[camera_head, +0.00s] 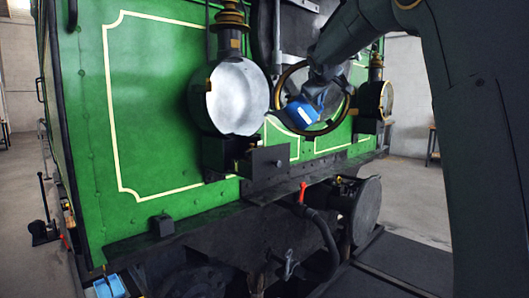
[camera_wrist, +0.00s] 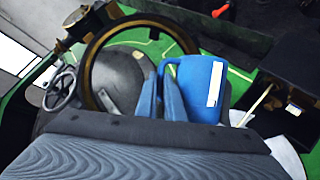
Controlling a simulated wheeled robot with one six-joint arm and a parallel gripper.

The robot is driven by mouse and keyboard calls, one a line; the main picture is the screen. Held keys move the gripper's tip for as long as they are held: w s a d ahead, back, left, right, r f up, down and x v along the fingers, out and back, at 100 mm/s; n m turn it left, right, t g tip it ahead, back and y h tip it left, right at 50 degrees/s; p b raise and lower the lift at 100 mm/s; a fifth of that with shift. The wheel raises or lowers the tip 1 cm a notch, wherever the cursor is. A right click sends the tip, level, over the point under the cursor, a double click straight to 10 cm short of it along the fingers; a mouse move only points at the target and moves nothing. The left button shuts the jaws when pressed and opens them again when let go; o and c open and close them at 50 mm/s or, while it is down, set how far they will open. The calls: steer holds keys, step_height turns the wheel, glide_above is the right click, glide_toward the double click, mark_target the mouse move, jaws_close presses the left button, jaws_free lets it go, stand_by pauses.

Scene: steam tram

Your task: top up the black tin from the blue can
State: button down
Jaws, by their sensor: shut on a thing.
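The blue can (camera_head: 306,114) has a white label and hangs tilted in front of the round brass-rimmed opening on the green tram front. My gripper (camera_head: 318,88) is shut on it. In the wrist view the blue can (camera_wrist: 207,78) is right of my narrow fingers (camera_wrist: 161,82), which close on its handle side. The can's contents are hidden. A black box-shaped container (camera_head: 267,167) sits below the large lamp, to the can's lower left; it may be the black tin, but I cannot tell for sure. A dark box (camera_wrist: 285,100) shows at the right of the wrist view.
The large lamp (camera_head: 237,98) stands left of the can, and a smaller brass lamp (camera_head: 376,100) stands right of it. A red-handled part (camera_head: 302,192) and a hose (camera_head: 326,235) are below the ledge. A light blue object (camera_head: 110,286) is at lower left.

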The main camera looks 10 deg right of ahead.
mark_target(320, 110)
steer(key=shift+a+r, duration=0.1)
steer(key=shift+r, duration=0.1)
steer(key=shift+w+a+r+n+h+b, duration=0.1)
steer(key=shift+a+r+n+h+b, duration=0.1)
steer(key=shift+r, duration=0.15)
steer(key=shift+a+r+n+h+b, duration=0.1)
steer(key=shift+r+n+b, duration=0.1)
steer(key=shift+r, duration=0.15)
steer(key=shift+d+f, duration=0.15)
stand_by(0.4)
steer(key=shift+d+f, duration=0.1)
steer(key=shift+f, duration=0.2)
stand_by(0.8)
steer(key=f+m+y+p, duration=0.1)
steer(key=f+p, duration=0.1)
steer(key=d+f+m+p, duration=0.1)
steer(key=f+p, duration=0.1)
steer(key=p, duration=0.1)
steer(key=shift+s+d+y, duration=0.15)
steer(key=shift+s+y, duration=0.05)
steer(key=shift+y, duration=0.2)
steer(key=shift+f+p, duration=0.15)
steer(key=shift+p, duration=0.45)
